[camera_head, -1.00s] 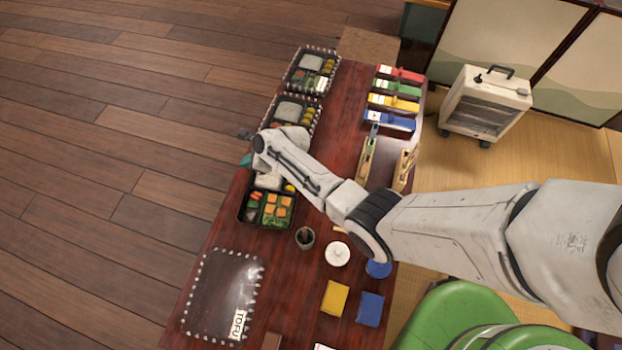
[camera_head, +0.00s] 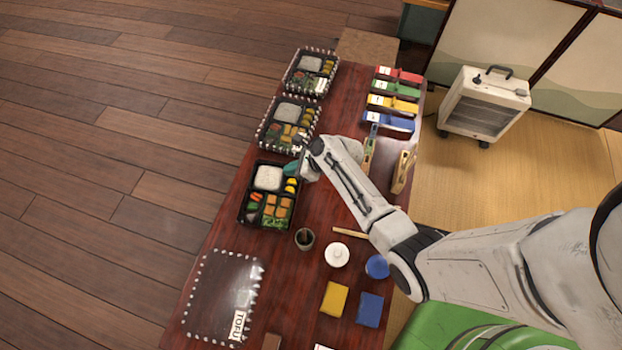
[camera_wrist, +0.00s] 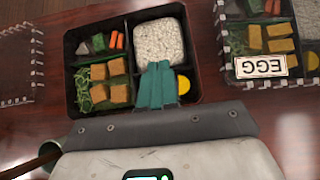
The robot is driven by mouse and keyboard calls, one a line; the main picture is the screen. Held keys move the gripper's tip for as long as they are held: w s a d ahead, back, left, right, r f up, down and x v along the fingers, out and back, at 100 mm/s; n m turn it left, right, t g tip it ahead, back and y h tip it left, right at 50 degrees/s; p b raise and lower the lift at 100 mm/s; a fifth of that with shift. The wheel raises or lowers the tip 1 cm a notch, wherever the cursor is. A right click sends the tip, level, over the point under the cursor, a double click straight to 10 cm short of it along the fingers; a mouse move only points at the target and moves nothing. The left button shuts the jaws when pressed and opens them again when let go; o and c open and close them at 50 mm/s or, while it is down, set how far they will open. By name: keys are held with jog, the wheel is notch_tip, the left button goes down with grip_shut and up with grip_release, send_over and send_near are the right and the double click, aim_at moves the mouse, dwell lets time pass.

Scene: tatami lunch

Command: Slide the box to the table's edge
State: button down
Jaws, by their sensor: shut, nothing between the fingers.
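The open black lunch box (camera_head: 242,212) sits along the table's left side. It holds white rice, orange cubes, greens, carrot pieces and yellow slices. It also shows in the wrist view (camera_wrist: 70,75), upright and with no lid. My gripper (camera_head: 292,169) is at the box's right far corner in the head view. Its teal fingertips (camera_wrist: 158,85) are shut together and empty. In the wrist view they overlap the box's near wall and lower rice compartment. I cannot tell whether they touch the box. The table (camera_head: 340,120) is long, dark red-brown wood.
Lidded boxes (camera_head: 289,126) (camera_head: 311,72) stand behind; the nearer has an EGG label in the wrist view. A clear TOFU lid (camera_head: 222,295) lies in front. A dark cup (camera_head: 304,239), white lidded pot (camera_head: 337,254) and folded cloths (camera_head: 335,298) are to the right. Wooden floor borders the left edge.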

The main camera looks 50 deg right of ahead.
aim_at(284, 180)
jog(key=s+d, duration=0.1)
jog(key=s, duration=0.1)
jog(key=s+d, duration=0.1)
jog(key=s, duration=0.1)
jog(key=s+d, duration=0.1)
jog(key=s, duration=0.1)
jog(key=shift+s+d+f, duration=0.1)
jog(key=shift+s+d, duration=0.05)
notch_tip(284, 180, down, 5)
jog(key=b, duration=0.3)
jog(key=shift+w+a, duration=0.3)
jog(key=shift+w, duration=0.25)
jog(key=shift+w+a, duration=0.1)
jog(key=shift+w, duration=0.15)
jog(key=w+a, duration=0.1)
jog(key=w, duration=0.2)
jog(key=w+a+p, duration=0.1)
jog(key=shift+w+a, duration=0.3)
jog(key=shift+w, duration=0.1)
jog(key=shift+s, duration=0.15)
